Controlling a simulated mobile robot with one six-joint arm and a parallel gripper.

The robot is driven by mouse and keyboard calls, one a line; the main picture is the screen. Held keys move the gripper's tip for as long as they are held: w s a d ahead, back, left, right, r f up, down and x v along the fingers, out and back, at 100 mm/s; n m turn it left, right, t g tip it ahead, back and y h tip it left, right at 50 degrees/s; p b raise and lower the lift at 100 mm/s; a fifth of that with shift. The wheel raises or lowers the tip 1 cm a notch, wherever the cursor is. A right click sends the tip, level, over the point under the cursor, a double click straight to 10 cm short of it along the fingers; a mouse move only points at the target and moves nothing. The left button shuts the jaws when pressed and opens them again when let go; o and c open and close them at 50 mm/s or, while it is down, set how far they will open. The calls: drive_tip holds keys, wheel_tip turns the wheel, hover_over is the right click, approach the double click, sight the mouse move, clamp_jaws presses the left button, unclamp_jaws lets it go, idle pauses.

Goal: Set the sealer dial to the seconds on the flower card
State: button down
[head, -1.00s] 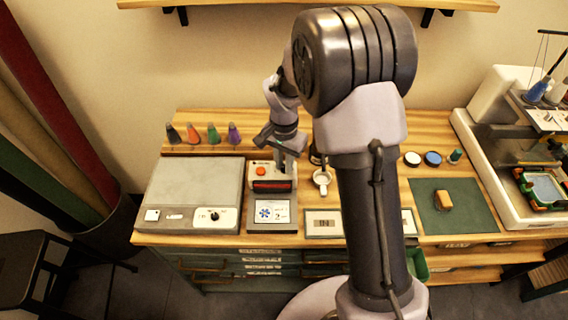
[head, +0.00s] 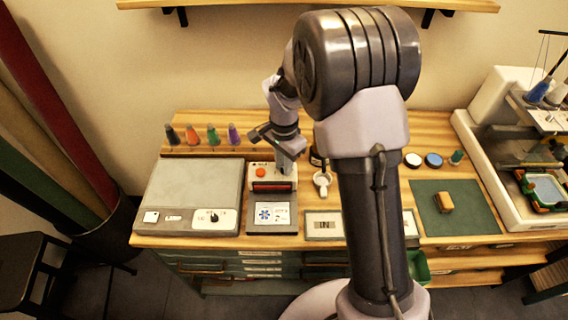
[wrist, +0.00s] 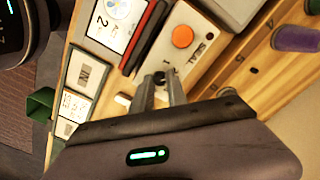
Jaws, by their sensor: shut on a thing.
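The sealer (head: 257,182) is a pale box with an orange button (head: 261,171) and a dark red-edged slot at its front. In the wrist view the sealer (wrist: 196,62) shows the word SEAL and a mark like a 1 by the dial. My gripper (head: 284,168) reaches down onto the sealer's right side. In the wrist view my gripper (wrist: 159,82) is shut on the small dark dial (wrist: 159,77). The fingers hide most of the dial, so its setting cannot be read. The flower card (head: 272,215) carries a blue flower and a 2; it also shows in the wrist view (wrist: 108,22).
A grey flat machine (head: 194,187) with its own knob (head: 214,217) stands left of the sealer. Several coloured cones stand behind. A green mat (head: 455,207) lies farther right.

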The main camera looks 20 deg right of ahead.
drive_tip(key=c, duration=1.3)
unclamp_jaws()
drive_tip(key=shift+r, duration=0.1)
wheel_tip(320, 180, up, 17)
drive_tip(key=p, duration=0.6)
drive_tip(key=shift+r, duration=0.15)
